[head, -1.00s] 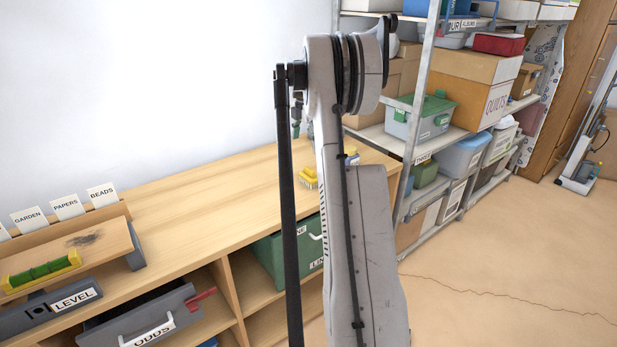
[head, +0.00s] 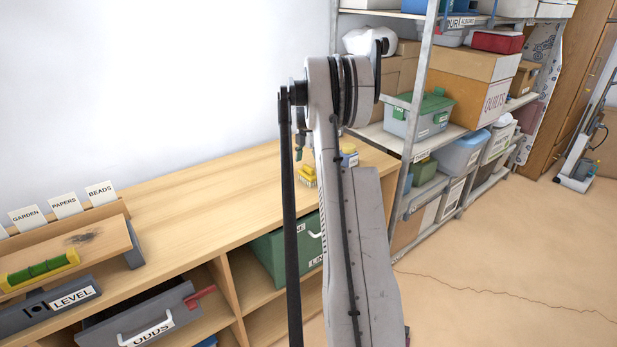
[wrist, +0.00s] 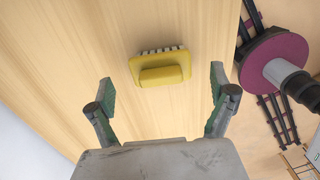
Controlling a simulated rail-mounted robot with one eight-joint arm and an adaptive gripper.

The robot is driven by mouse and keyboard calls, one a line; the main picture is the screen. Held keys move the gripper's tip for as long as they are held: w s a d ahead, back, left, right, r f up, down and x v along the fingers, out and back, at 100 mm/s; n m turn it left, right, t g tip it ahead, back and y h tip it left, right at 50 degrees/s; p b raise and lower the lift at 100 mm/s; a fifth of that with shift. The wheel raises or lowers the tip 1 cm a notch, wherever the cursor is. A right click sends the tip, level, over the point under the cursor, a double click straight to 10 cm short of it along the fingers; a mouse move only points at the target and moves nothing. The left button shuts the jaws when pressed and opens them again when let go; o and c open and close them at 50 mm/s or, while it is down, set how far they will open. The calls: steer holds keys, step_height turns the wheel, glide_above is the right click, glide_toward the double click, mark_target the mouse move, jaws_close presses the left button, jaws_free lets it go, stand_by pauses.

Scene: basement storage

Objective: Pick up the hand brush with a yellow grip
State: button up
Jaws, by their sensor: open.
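The hand brush with a yellow grip (wrist: 160,72) lies on the wooden top, its pale bristles showing along the far edge in the wrist view. It is ahead of my gripper (wrist: 162,87), roughly centred between the two green-padded fingers. The fingers are apart and empty, and do not touch the brush. In the head view the yellow brush (head: 308,172) is partly hidden by my arm, near the right end of the wooden top. One finger of my gripper (head: 299,152) shows just above it; the rest is hidden.
The wooden top (head: 220,205) is clear to the left, up to the card holder (head: 70,222) and the green-vial level (head: 40,270). A metal shelf with boxes (head: 405,150) stands beyond the right end.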

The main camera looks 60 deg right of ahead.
mark_target(308, 172)
step_height(308, 172, down, 4)
steer(key=shift+a+f, duration=0.1)
steer(key=shift+f, duration=0.05)
steer(key=c, duration=1.3)
